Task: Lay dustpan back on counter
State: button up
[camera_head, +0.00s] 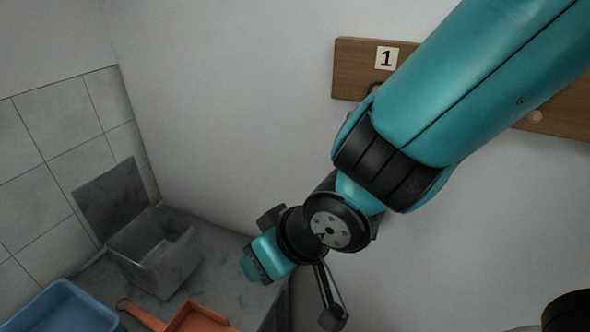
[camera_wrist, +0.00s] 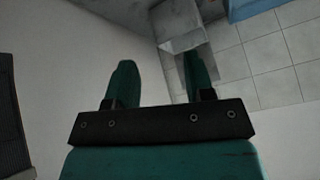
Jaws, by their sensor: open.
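The orange dustpan (camera_head: 197,319) lies on the grey counter (camera_head: 218,262) at the bottom of the head view. Its handle with a ring end points left, and its lower part is cut off by the frame edge. My gripper (camera_head: 254,266) is above and to the right of the dustpan, near the counter's right edge. In the wrist view my gripper (camera_wrist: 155,72) has its two teal fingers apart with nothing held between them. The dustpan does not show in the wrist view.
A grey open box (camera_head: 155,256) with a raised lid stands on the counter, beside a blue tub (camera_head: 62,310) at the lower left. A wooden rail (camera_head: 352,72) with a "1" label and pegs hangs on the wall behind my arm. Tiled wall is at left.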

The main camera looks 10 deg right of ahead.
jog(key=s+d+r+g+h, duration=0.1)
jog(key=s+d+r+g, duration=0.4)
jog(key=s+d+r, duration=0.3)
jog(key=d+r, duration=0.2)
jog(key=d, duration=0.1)
jog(key=shift+s+n, duration=0.4)
dwell(0.4)
